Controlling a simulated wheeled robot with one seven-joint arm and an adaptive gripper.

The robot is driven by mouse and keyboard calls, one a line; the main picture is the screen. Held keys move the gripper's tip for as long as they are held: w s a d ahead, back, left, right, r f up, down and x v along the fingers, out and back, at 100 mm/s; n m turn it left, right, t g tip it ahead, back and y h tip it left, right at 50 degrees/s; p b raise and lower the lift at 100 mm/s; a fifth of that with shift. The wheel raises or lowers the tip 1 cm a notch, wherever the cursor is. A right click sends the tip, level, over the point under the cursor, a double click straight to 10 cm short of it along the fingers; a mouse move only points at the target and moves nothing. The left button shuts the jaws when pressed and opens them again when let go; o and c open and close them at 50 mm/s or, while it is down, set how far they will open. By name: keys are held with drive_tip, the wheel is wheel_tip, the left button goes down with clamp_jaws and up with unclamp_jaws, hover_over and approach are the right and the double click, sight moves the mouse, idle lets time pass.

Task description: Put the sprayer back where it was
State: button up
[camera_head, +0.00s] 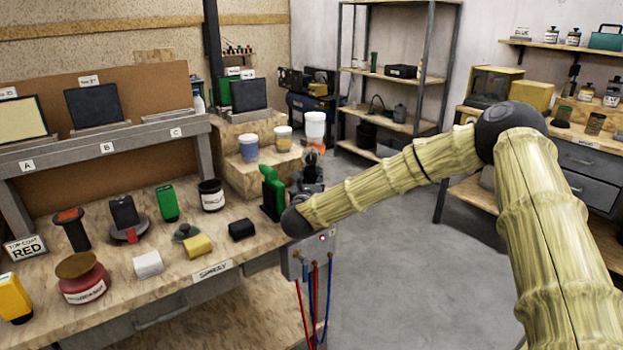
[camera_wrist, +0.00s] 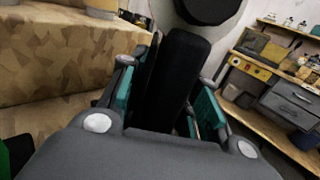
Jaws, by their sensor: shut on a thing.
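The sprayer has a white cup (camera_head: 315,126) on top and an orange-red part just below it. It stands roughly upright over the right end of the workbench (camera_head: 225,245). My gripper (camera_head: 310,172) is shut on its dark handle. In the wrist view, the black handle (camera_wrist: 172,85) runs between the teal-padded fingers of my gripper (camera_wrist: 165,98), with a pale rounded part above. A green upright piece (camera_head: 272,192) stands on the bench just left of my gripper. A label reading SPRAY (camera_head: 213,271) is on the bench's front edge.
Stepped wooden boxes behind hold a blue-grey cup (camera_head: 249,148) and a yellowish cup (camera_head: 283,138). Red and blue hoses (camera_head: 316,295) hang at the bench end. Floor to the right is clear.

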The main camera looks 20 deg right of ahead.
drive_tip(key=shift+r, duration=0.1)
drive_tip(key=o, duration=0.7)
drive_tip(key=shift+c, duration=0.2)
drive_tip(key=b+v, duration=0.1)
drive_tip(key=v, duration=1.1)
